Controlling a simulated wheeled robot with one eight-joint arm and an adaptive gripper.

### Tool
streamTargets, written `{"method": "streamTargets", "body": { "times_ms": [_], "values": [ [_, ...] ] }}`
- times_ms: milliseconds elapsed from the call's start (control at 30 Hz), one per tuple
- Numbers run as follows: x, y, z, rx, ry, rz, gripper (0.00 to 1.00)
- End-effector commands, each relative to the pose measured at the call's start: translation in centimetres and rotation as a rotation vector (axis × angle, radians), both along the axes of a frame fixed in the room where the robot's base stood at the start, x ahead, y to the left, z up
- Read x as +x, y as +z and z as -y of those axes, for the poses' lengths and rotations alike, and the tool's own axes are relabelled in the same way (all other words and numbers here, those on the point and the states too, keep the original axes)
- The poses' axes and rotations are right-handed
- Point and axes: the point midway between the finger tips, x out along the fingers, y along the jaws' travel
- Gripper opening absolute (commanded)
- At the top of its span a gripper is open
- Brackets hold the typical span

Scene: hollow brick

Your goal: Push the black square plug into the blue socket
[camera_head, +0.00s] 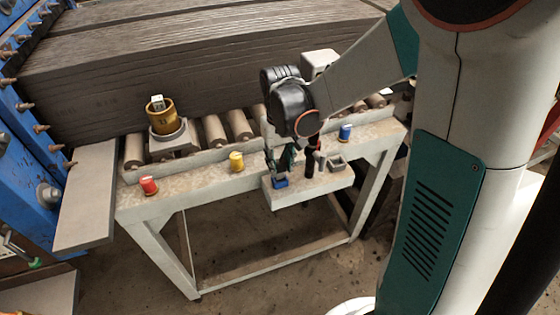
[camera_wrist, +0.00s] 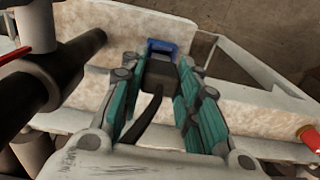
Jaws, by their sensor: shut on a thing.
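The blue socket (camera_head: 281,183) sits on the small front shelf of the bench. In the wrist view the blue socket (camera_wrist: 163,46) stands just beyond my fingertips, at the top middle. The black square plug (camera_wrist: 160,73) is between the fingers of my gripper (camera_wrist: 158,68), with its black cable running back toward the wrist. The plug's front end is at the near edge of the socket; I cannot tell how far inside it is. In the head view my gripper (camera_head: 283,163) points down above the socket, and the plug is too small and dark to make out.
A black upright post (camera_head: 311,158) and a grey square box (camera_head: 337,162) stand right of the socket. Red (camera_head: 149,186), yellow (camera_head: 236,162) and blue (camera_head: 345,132) cans stand along the bench.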

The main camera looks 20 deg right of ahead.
Motion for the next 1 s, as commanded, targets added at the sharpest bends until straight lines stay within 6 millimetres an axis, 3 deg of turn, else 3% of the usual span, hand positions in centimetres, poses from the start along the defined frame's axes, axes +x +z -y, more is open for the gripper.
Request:
{"method": "streamTargets", "body": {
  "times_ms": [1000],
  "values": [
    [0.0, -1.7, 0.0, 0.0, 0.0, 0.0, 0.06]
  ]
}}
